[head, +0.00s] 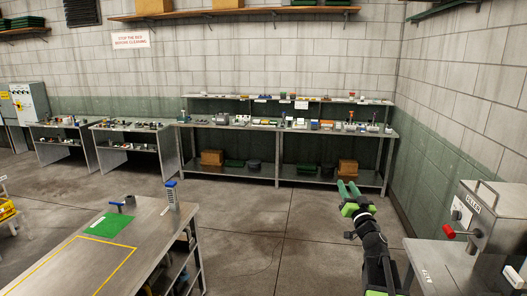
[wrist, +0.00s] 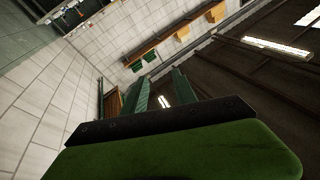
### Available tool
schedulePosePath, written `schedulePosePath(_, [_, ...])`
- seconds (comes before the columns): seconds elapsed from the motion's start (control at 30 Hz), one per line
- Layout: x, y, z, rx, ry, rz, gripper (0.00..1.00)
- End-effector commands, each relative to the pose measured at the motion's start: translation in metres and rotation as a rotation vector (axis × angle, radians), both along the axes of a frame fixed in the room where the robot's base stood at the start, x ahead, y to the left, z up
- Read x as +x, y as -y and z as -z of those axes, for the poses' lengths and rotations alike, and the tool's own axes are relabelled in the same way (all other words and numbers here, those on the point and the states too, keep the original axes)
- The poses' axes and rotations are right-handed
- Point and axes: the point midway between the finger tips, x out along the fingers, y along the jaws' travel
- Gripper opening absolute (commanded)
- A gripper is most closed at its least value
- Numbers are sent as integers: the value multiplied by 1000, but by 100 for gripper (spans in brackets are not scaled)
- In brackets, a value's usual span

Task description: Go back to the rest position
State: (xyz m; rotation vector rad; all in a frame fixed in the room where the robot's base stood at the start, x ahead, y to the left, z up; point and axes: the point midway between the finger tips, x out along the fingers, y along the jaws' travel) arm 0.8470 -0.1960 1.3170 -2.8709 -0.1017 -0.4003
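My gripper (head: 347,185) is in the head view at the lower right, on my raised black and green arm. Its two green fingers point up and away, with a narrow gap between them. In the wrist view the fingers (wrist: 160,78) stand apart with nothing between them. That view is tilted and looks up at the wall and the dark roof. My gripper touches nothing that I can see.
A metal table with a green mat (head: 110,228) is at the lower left. A grey machine with a red-knobbed lever (head: 462,232) stands on a bench at the right. A long workbench (head: 283,182) lines the back wall. Bare floor (head: 270,225) lies between.

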Motion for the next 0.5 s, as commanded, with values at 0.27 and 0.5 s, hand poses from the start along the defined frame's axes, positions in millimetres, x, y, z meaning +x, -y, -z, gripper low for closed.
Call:
schedulePosePath(0.27, [-28, -138, 186, 92, -656, 247, 34])
schedulePosePath(0.5, [-173, -176, 313, -20, -1423, 158, 34])
